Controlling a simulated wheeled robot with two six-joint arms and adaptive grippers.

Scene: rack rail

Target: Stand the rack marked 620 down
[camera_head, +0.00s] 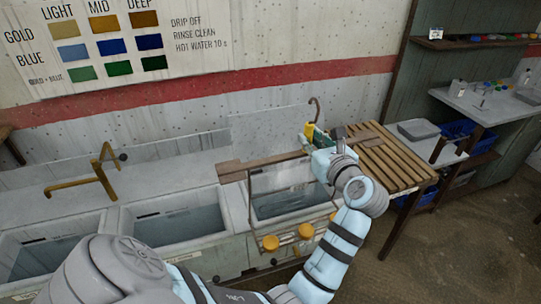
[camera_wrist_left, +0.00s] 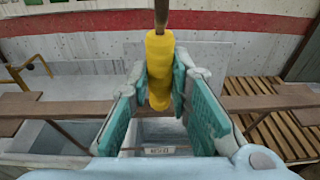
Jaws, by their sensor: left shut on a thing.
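My left gripper (camera_head: 313,140) is above the front of the right-hand basin, beside the slatted wooden top. In the left wrist view its teal-padded fingers (camera_wrist_left: 167,98) are closed around an upright yellow handle (camera_wrist_left: 160,65) with a brown rod at its top. The yellow handle also shows in the head view (camera_head: 309,131). A thin frame with yellow-orange discs (camera_head: 305,231) shows below the gripper, in front of the right-hand basin; its link to the handle is hidden. My right gripper is out of view.
A wooden rail (camera_head: 236,173) runs across behind the gripper. Water-filled basins (camera_head: 178,224) stand in a row to the left, with a brass tap (camera_head: 103,165). The slatted wooden top (camera_head: 385,160) at right looks mostly clear. A side bench (camera_head: 480,100) is farther right.

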